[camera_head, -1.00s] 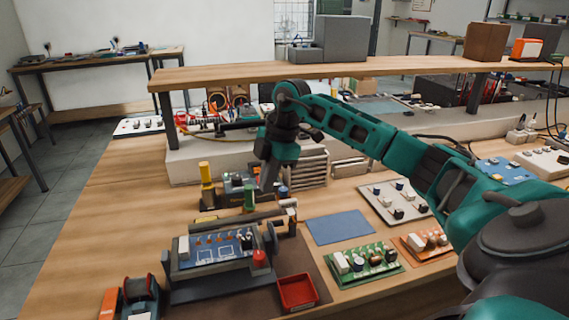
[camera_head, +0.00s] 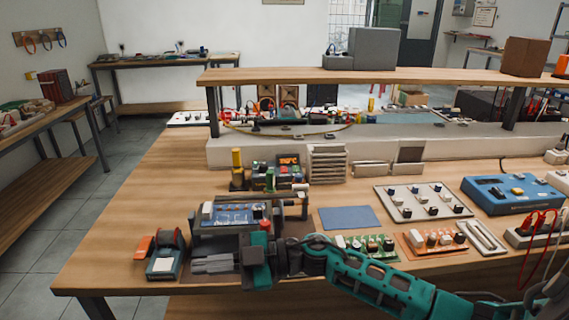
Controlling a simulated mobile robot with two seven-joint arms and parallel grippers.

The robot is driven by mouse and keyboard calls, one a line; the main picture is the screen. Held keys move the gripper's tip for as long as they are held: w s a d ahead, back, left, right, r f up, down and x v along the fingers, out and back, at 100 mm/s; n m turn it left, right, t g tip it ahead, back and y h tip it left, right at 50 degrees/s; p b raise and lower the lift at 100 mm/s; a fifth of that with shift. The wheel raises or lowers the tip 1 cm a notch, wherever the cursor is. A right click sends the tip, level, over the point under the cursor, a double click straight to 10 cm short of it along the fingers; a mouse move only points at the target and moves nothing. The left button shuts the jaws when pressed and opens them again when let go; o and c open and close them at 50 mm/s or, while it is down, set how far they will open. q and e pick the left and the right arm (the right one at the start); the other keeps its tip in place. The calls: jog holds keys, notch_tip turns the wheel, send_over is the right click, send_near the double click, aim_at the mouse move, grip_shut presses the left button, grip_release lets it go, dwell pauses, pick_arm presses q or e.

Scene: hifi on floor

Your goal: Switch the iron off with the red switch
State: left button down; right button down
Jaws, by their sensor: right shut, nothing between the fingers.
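A small dark station (camera_head: 289,174) stands behind the board holder and in front of the grey shelf base. An orange-red patch (camera_head: 288,160) shows on its upper face; I cannot tell whether this is the red switch, or its position. A yellow upright piece (camera_head: 237,161) on a dark foot stands left of the station; it may be the iron in its stand, but it is too small to tell. My right gripper (camera_head: 200,264) is shut and empty, pointing left in front of the board holder, well apart from the station. My left gripper is out of view.
The board holder (camera_head: 197,238) carries a blue circuit board and has a red knob (camera_head: 265,225). A blue mat (camera_head: 349,218) and green board (camera_head: 366,245) lie to the right. The table's left part is clear.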

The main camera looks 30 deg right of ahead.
jog(key=s+d+f+m+t+h, duration=0.1)
jog(key=s+d+f+m+h, duration=0.1)
jog(key=s+f+m+h, duration=0.5)
jog(key=s+d+f+m+t+h, duration=0.2)
jog(key=s+f+m+h, duration=0.5)
jog(key=f, duration=0.7)
jog(key=shift+s+d+m, duration=0.55)
jog(key=shift+s+m, duration=0.15)
jog(key=shift+m, duration=0.5)
jog(key=shift+d, duration=0.1)
